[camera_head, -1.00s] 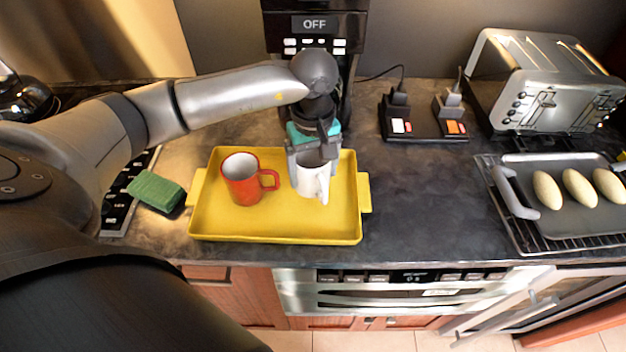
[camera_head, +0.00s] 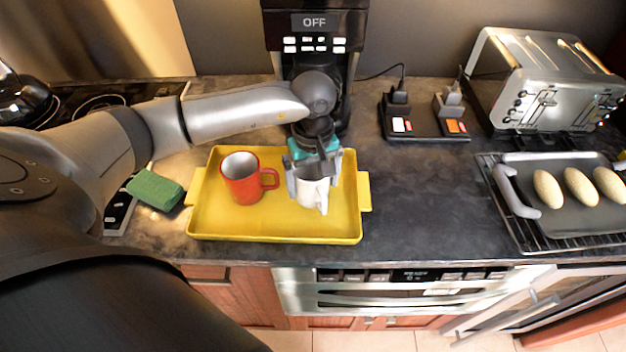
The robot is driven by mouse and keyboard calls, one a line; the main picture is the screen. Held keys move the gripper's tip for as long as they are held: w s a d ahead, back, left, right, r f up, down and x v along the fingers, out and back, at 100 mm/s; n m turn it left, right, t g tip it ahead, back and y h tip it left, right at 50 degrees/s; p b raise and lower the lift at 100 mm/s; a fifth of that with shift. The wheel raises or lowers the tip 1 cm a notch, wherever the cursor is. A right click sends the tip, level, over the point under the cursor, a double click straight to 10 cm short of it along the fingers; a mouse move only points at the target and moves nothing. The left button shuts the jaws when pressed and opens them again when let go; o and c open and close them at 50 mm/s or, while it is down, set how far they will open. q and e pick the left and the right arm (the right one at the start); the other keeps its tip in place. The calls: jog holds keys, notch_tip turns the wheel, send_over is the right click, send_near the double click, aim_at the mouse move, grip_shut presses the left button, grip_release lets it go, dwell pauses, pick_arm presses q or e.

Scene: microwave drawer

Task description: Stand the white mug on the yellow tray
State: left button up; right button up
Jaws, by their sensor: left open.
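The yellow tray (camera_head: 215,226) lies on the dark counter, left of centre. The white mug (camera_head: 313,196) stands upright on the right half of the tray, its handle towards the front. My left gripper (camera_head: 312,180) comes down from above, with its fingers around the mug's upper part. The gripper is open, and it hides the mug's rim. Whether a finger touches the mug I cannot tell. My right gripper is not in view.
A red mug (camera_head: 243,178) stands on the tray's left half. A green sponge (camera_head: 155,190) lies left of the tray. A coffee maker (camera_head: 314,45) stands behind. A toaster (camera_head: 545,85) and a pan (camera_head: 560,215) are at the right. Counter between tray and pan is clear.

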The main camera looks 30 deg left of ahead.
pick_arm(q)
notch_tip(320, 180, up, 12)
jog(key=shift+r, duration=0.2)
dwell(0.5)
